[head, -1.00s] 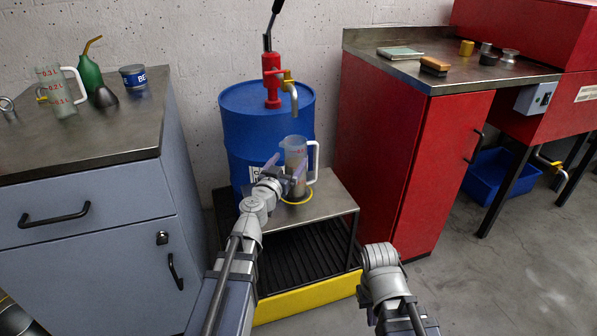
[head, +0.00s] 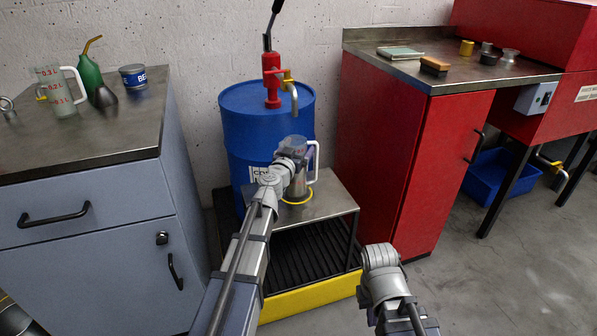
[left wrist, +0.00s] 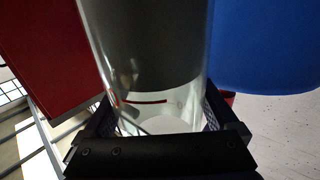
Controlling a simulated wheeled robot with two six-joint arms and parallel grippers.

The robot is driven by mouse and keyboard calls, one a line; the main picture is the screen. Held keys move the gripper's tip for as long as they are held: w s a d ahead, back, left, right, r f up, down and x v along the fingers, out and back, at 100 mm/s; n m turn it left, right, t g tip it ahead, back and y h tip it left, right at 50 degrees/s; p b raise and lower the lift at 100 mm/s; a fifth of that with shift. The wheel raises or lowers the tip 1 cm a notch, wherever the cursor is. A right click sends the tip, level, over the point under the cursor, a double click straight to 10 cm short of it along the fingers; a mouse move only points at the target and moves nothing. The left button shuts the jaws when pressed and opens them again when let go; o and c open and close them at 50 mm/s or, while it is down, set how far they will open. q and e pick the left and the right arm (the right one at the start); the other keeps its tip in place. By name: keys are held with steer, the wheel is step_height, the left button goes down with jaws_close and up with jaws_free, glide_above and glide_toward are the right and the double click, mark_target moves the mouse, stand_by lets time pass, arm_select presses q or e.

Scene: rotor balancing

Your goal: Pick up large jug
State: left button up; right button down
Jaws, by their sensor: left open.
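A clear jug (head: 297,150) with a white handle on its right side stands upright on the small metal stand under the pump spout. In the left wrist view the clear jug (left wrist: 150,85) fills the middle, with a red mark on its wall. My left gripper (left wrist: 158,115) is open, with one finger on each side of the jug; I cannot tell whether they touch it. In the head view my left wrist (head: 272,180) hides part of the jug. My right arm (head: 382,262) shows at the lower middle, but its gripper is not visible.
A blue drum (head: 245,130) with a red hand pump (head: 271,80) stands behind the jug. A yellow ring (head: 298,199) lies around the jug's base. A red cabinet (head: 385,150) stands close on the right. Another clear jug (head: 55,92) stands on the left cabinet.

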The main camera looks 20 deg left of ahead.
arm_select(q)
steer(key=shift+c, duration=0.4)
steer(key=shift+s, duration=0.1)
jaws_close()
